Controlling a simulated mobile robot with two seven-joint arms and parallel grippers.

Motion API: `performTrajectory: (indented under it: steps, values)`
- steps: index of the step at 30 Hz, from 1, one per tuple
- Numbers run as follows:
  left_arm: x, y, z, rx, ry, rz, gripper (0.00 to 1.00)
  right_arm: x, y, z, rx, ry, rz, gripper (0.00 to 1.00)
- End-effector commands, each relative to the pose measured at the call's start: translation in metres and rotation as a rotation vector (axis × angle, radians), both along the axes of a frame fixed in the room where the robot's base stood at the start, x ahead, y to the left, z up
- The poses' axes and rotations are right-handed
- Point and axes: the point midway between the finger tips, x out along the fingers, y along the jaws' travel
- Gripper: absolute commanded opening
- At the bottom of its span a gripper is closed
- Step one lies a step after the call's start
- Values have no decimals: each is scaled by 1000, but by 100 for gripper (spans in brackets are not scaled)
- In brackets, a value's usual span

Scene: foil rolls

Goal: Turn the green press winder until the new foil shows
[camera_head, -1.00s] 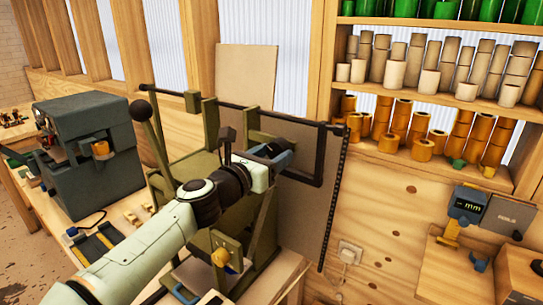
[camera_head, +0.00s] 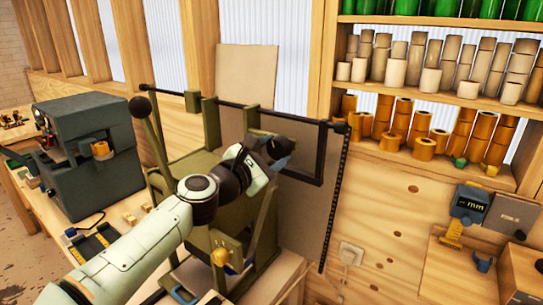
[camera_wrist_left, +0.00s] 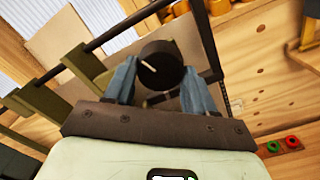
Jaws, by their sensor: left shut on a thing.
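The green press (camera_head: 165,185) stands on the bench in the middle of the head view, with a black-knobbed lever (camera_head: 140,108) and a dark rail across its top. My left gripper (camera_head: 280,160) is at the upper right side of the press. In the left wrist view its two blue-grey fingers (camera_wrist_left: 160,80) are shut on the winder, a round black knob (camera_wrist_left: 162,62) with a short pale mark on its face. In the head view the winder is mostly hidden by my gripper. I cannot make out which foil shows. My right gripper is not in view.
A grey machine (camera_head: 85,155) stands left of the press. Shelves (camera_head: 440,95) at the right hold several gold, cream and green rolls. A dark bracket (camera_head: 320,155) stands close to my left gripper. A blue-grey gauge (camera_head: 470,203) with a display is at the right.

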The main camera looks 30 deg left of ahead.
Motion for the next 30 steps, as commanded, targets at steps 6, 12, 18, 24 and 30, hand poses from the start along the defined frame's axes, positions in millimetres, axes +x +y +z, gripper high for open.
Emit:
performTrajectory:
  steps: [6,12,18,24,30]
  values:
    - [0,0,-1,205,-16,0,24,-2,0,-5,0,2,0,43]
    - [0,1,0,395,-32,1,24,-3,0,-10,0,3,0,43]
    - [0,1,1,584,-47,1,24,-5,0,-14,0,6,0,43]
    - [0,1,1,763,-60,0,24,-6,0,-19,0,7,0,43]
    - [0,1,2,907,-72,1,24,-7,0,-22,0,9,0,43]
